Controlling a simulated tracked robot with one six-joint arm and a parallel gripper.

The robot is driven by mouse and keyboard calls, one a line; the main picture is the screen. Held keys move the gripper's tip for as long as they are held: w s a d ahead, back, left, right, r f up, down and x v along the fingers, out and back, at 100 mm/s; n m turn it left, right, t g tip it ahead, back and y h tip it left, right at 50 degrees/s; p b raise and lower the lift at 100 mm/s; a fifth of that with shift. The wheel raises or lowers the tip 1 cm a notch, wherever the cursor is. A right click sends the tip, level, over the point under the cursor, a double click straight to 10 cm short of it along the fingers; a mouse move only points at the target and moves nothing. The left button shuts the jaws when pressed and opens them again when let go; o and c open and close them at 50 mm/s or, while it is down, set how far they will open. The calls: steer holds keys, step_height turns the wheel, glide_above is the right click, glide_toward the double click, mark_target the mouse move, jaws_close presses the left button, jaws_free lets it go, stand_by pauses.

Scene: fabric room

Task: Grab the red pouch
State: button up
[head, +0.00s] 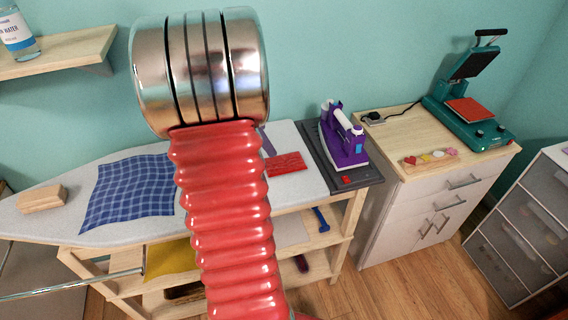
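A small flat red item, which looks like the red pouch (288,163), lies on the light grey ironing board (310,190), just right of my arm. Its left end is close to my arm's outline, and part of it may be hidden. My ribbed red arm and its metal section fill the middle of the view. My gripper does not show, so its distance from the pouch cannot be told.
A blue checked cloth (130,188) and a wooden block (42,198) lie on the board's left. A purple iron (343,138) stands on a dark mat (358,178) at its right end. A wooden-topped cabinet (400,132) holds a green heat press (470,125). Shelves below hold yellow cloth (170,260).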

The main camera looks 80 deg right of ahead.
glide_toward(282, 162)
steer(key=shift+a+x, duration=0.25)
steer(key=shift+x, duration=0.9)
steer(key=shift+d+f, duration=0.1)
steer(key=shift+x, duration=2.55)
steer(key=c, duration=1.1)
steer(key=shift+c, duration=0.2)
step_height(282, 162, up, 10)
